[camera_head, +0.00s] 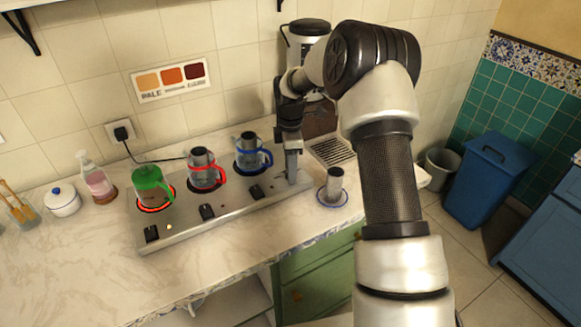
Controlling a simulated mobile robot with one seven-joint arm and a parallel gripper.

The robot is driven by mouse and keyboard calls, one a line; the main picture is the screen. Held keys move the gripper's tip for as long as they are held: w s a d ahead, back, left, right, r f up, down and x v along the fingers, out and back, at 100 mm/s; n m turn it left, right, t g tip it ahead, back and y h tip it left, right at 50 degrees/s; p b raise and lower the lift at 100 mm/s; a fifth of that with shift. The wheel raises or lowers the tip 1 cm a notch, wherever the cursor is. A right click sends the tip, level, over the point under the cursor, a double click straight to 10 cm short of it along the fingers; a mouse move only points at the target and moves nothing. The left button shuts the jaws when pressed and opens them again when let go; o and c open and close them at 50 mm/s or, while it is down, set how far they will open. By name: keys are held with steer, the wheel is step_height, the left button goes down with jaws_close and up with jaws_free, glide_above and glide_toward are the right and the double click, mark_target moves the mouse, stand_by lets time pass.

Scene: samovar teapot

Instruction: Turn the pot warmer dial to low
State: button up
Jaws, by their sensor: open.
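The pot warmer (232,207) is a long metal plate on the marble counter with three burners in a row. Three black dials line its front: a left dial (151,234), a middle dial (207,213) and a right dial (256,192). Their settings are too small to read. The left burner glows red under a green-lidded glass pot (151,186), and a small light shows beside the left dial. A red-handled pot (204,170) and a blue-handled pot (251,154) stand behind the other dials. My gripper (292,178) is open, pointing down at the warmer's right end, right of the right dial.
A small cylinder stands on a blue-rimmed saucer (321,200) right of the warmer. A soap bottle (97,182) and white jar (62,202) stand at left. A colour chart (171,80) hangs on the wall. The counter front (75,275) is clear.

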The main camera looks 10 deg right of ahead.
step_height(320, 180, up, 18)
steer(key=p, duration=0.1)
steer(key=shift+f, duration=0.25)
steer(key=s+r+m+t+h+p, duration=0.1)
steer(key=s+r+m+t+p, duration=0.25)
steer(key=s+r+m, duration=0.85)
steer(key=s+r+m+t+p, duration=0.1)
steer(key=s+r+m, duration=0.1)
steer(key=s, duration=0.9)
steer(key=s+r+m+t+y+p, duration=0.1)
steer(key=s+m+p, duration=0.1)
steer(key=s, duration=0.9)
steer(key=shift+r+m, duration=0.35)
steer(key=shift+m, duration=0.25)
